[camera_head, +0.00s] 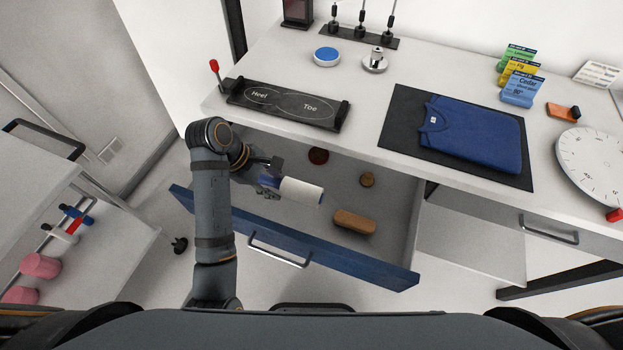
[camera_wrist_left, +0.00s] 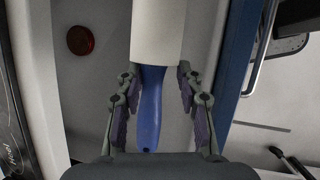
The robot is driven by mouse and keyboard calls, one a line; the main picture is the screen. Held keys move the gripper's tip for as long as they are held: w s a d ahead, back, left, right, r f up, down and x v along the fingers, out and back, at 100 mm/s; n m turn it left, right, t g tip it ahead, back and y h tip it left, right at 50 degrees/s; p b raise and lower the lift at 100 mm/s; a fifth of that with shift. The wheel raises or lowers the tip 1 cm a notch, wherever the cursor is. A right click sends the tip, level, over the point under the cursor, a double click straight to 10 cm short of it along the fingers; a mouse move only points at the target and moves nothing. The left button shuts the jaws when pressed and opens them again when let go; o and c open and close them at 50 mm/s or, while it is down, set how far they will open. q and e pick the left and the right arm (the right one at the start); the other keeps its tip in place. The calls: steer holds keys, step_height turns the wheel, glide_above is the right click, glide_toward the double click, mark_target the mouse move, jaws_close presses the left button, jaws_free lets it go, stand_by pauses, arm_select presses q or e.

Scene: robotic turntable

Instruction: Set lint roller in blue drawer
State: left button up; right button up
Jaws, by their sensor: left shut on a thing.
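The lint roller, with a white roll (camera_head: 301,191) and a blue handle, is in my left gripper (camera_head: 268,182), over the open blue drawer (camera_head: 300,245). In the left wrist view the blue handle (camera_wrist_left: 150,105) lies between the two fingers (camera_wrist_left: 153,98), and the white roll (camera_wrist_left: 158,30) points away. The left gripper is shut on the lint roller. Whether the roller touches the drawer floor cannot be told. My right gripper is not in view.
Inside the drawer are a tan brush-like block (camera_head: 354,222), a small round wooden piece (camera_head: 367,179) and a dark red disc (camera_head: 318,155). The tabletop above holds a shoe plate (camera_head: 284,105) and a folded blue shirt (camera_head: 470,135) on a dark mat.

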arm_select(q)
steer(key=shift+w+a, duration=0.1)
steer(key=shift+w, duration=0.05)
steer(key=w+a+f, duration=0.2)
steer(key=a+f, duration=0.1)
steer(key=w+a+f, duration=0.6)
steer(key=a, duration=0.1)
steer(key=shift+w+b, duration=0.15)
steer(key=shift+b, duration=0.2)
steer(key=shift+w+a+f, duration=0.1)
steer(key=shift+a+f, duration=0.05)
steer(key=shift+f, duration=0.1)
steer(key=shift+w+a+f, duration=0.1)
steer(key=shift+a+f, duration=0.05)
steer(key=shift+f, duration=1.65)
steer(key=o, duration=1.2)
